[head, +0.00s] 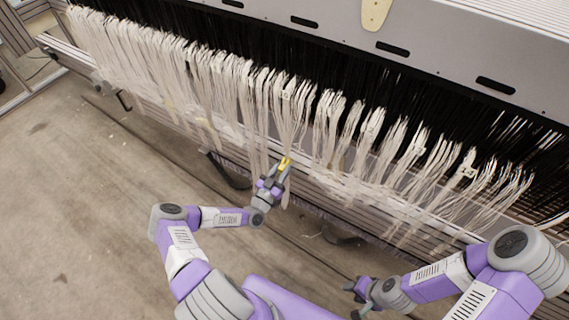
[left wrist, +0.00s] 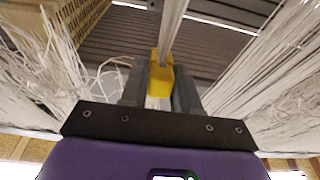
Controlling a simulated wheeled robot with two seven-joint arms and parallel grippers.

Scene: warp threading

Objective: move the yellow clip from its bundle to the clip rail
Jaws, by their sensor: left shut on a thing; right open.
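The small yellow clip (head: 286,162) is between the fingers of my left gripper (head: 281,172), in front of the hanging white threads. In the left wrist view, the clip (left wrist: 161,72) sits between the dark fingers (left wrist: 160,92), which are shut on it. A bundle of white threads (left wrist: 174,22) runs up from the clip; whether the clip still grips it I cannot tell. Long metal rails run below the thread row, but I cannot tell which is the clip rail. My right gripper (head: 354,300) is open and empty at the lower middle, away from the threads.
A long row of white thread bundles (head: 150,65) hangs from the grey machine (head: 450,55), with black threads behind. Loose strands hang on both sides of my left gripper in the left wrist view. The concrete floor (head: 80,200) at the left is clear.

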